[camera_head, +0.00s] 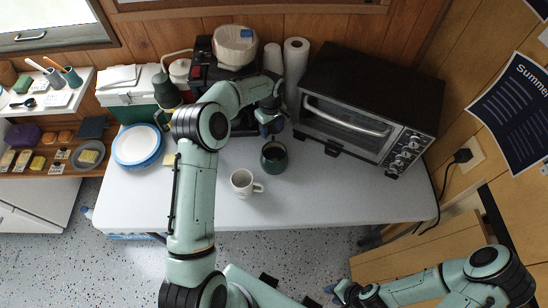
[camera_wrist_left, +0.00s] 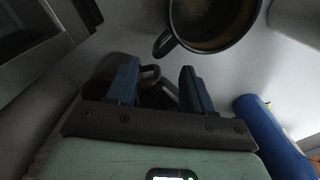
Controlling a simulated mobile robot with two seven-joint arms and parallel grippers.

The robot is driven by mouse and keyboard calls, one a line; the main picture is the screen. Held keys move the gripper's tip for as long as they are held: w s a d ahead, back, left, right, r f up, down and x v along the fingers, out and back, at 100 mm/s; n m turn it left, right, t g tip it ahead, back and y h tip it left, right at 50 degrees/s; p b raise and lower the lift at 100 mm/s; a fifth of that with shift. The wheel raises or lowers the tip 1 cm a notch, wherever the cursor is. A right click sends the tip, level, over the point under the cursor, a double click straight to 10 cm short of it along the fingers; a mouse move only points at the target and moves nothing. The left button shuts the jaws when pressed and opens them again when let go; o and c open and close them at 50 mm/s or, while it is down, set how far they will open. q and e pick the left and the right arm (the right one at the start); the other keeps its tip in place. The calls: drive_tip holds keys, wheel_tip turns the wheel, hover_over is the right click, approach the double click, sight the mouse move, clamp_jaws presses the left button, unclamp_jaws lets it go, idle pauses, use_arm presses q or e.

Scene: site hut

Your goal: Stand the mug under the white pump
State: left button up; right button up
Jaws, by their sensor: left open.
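A white mug (camera_head: 241,183) stands upright on the white table, handle to the right. A dark green mug (camera_head: 274,158) stands behind it to the right. A dark mug, apparently this one, shows at the top of the left wrist view (camera_wrist_left: 212,24). My left gripper (camera_head: 270,125) is just behind the dark mug, open; its blue fingers show in the wrist view (camera_wrist_left: 160,85), with a dim loop-shaped item beyond them. A white pump-like container (camera_head: 180,70) stands at the back left, partly hidden by a green one (camera_head: 165,92). My right gripper (camera_head: 338,290) is low at the right, fingers unclear.
A toaster oven (camera_head: 365,105) fills the table's right side. A black coffee machine (camera_head: 203,62) and white paper rolls (camera_head: 295,60) stand behind my left arm. Blue-rimmed plates (camera_head: 137,146) lie at the left. The table's front right is clear.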

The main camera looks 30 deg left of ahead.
sight(274, 154)
use_arm(q)
drive_tip(key=f, duration=0.6)
drive_tip(key=shift+d+f, duration=0.25)
clamp_jaws()
